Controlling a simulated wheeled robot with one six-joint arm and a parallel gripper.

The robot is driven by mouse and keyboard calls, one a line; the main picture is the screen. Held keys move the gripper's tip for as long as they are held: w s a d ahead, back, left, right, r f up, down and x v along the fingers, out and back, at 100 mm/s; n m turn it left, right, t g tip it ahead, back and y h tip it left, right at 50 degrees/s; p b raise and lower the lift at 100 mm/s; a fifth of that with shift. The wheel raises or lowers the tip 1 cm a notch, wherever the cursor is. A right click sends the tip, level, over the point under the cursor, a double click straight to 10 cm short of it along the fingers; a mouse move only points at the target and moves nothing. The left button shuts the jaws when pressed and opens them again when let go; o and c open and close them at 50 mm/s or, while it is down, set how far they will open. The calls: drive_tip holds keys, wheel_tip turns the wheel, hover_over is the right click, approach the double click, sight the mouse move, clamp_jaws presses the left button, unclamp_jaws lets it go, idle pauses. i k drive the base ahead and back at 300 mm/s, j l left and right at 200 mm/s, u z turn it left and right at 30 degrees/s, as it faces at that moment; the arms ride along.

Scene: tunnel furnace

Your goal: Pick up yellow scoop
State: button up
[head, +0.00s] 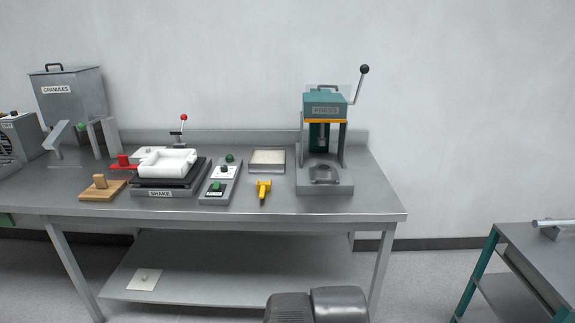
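The yellow scoop (263,190) lies on the steel workbench (330,208) near its front edge. It is between the control box with green buttons and the press, with its narrow end toward the front edge. It is small here, and nothing covers it. A dark grey part of my own body shows at the bottom edge, in front of the bench and well apart from the scoop. My gripper is not in view.
The teal press (325,105) stands right of the scoop. The control box (220,182) and the shaker (160,193) with a white tray (167,163) are left. A shallow metal tray (267,161) lies behind. A teal-legged table (545,262) stands far right.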

sight(261, 187)
drive_tip(key=i+j+z, duration=1.05)
drive_tip(key=i+j, duration=0.1)
drive_tip(key=j, duration=0.05)
